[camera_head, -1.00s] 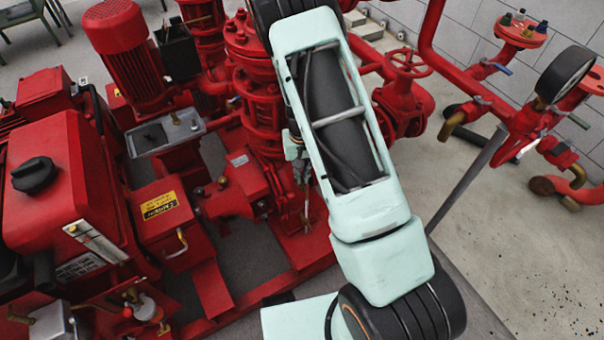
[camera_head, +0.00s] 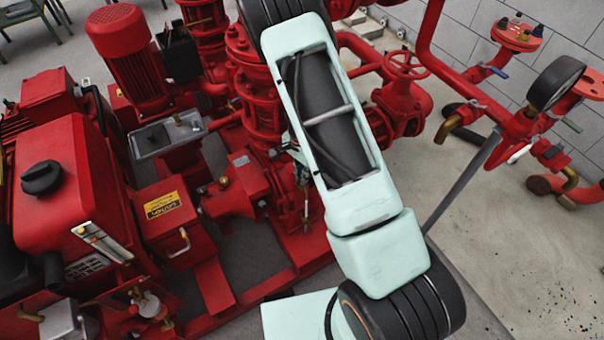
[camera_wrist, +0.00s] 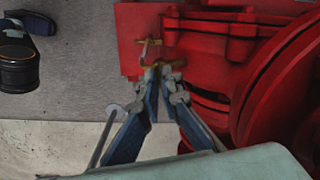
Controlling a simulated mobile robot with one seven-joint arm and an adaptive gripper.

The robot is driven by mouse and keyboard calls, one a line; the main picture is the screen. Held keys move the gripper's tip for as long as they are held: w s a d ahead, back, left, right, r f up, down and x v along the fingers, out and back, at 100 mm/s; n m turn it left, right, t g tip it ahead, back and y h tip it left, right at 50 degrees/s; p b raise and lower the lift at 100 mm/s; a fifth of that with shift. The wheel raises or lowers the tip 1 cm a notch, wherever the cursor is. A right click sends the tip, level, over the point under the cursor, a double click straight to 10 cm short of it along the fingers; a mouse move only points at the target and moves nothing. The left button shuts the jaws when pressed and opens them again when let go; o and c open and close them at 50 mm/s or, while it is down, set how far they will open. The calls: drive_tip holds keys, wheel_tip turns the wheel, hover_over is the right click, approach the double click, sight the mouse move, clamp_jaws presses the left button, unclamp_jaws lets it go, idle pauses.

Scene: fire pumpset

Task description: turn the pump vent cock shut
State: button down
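In the wrist view, a small brass cock (camera_wrist: 150,42) with a thin lever sits on the red pump casing (camera_wrist: 211,36). A second brass piece (camera_wrist: 177,63) shows just below it, at my fingertips. My gripper (camera_wrist: 158,72) reaches up to these brass parts, its two blue-grey fingers close together at the tips with a narrow gap. I cannot tell whether the tips touch or hold the brass. In the head view my pale green arm covers the pump's middle, so the cock and fingertips cannot be made out there.
Red pump pipework (camera_head: 262,105) stands close behind my arm. A red handwheel valve (camera_head: 407,66) and a pressure gauge (camera_head: 555,83) on pipes are to the right. A red box with a yellow label (camera_head: 165,215) is to the left. Bare floor (camera_head: 530,260) lies at right.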

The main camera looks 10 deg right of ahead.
drive_tip(key=shift+m+p, duration=0.35)
drive_tip(key=shift+m, duration=1.15)
drive_tip(key=c, duration=2.2)
unclamp_jaws()
drive_tip(key=shift+o, duration=0.2)
wheel_tip(320, 180, up, 12)
